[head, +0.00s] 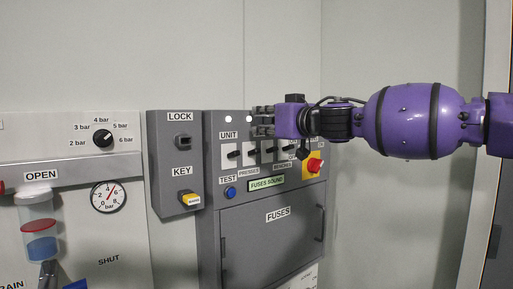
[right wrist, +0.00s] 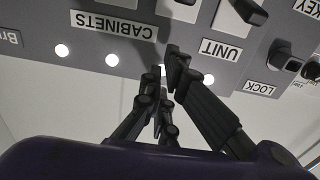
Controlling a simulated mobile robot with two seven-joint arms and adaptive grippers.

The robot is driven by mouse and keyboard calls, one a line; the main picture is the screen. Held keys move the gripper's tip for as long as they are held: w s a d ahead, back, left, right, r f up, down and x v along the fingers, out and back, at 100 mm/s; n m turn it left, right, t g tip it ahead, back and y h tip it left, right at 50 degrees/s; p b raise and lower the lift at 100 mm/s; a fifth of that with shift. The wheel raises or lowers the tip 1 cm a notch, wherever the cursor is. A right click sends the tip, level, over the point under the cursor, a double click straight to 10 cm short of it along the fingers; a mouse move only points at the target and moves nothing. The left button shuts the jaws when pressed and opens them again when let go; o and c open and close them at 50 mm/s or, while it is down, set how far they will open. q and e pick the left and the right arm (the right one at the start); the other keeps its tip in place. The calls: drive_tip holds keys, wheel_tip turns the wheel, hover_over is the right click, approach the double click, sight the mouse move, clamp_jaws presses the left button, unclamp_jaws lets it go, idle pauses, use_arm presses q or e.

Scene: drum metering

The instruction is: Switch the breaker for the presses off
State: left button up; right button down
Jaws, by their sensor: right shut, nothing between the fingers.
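The breaker for the presses (head: 250,154) is a dark toggle on a white plate on the grey panel, above the small PRESSES label (head: 250,171). It stands just right of the UNIT breaker (head: 232,155). I cannot tell whether its toggle is up or down. My right gripper (head: 260,121) reaches in from the right, in front of the panel's upper part, above the breaker row. In the right wrist view its dark fingers (right wrist: 171,66) are together and empty, near the white lamps, between the CABINETS and UNIT labels. Contact with the panel cannot be told. My left gripper is not in view.
Left of the breakers is a lock and key box (head: 175,160) with a yellow-tagged key. A red knob (head: 314,165) on yellow, a blue TEST button (head: 230,192) and a FUSES door (head: 275,245) are on the panel. A gauge (head: 108,197) is further left.

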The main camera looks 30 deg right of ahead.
sight(249, 133)
drive_tip(key=shift+w+f+b, duration=0.3)
drive_tip(key=shift+w, duration=0.25)
drive_tip(key=shift+a, duration=0.15)
drive_tip(key=shift+s+a+f+p, duration=0.1)
drive_tip(key=shift+s+f+p, duration=0.15)
drive_tip(key=shift+s+p, duration=0.1)
drive_tip(key=shift+s+d+f+p, duration=0.1)
drive_tip(key=shift+s+f+p, duration=0.1)
drive_tip(key=shift+f, duration=0.15)
drive_tip(key=shift+s+d+f+p, duration=0.1)
drive_tip(key=shift+f+p, duration=0.05)
drive_tip(key=shift+f, duration=0.7)
drive_tip(key=shift+a+f, duration=0.1)
drive_tip(key=shift+f, duration=0.05)
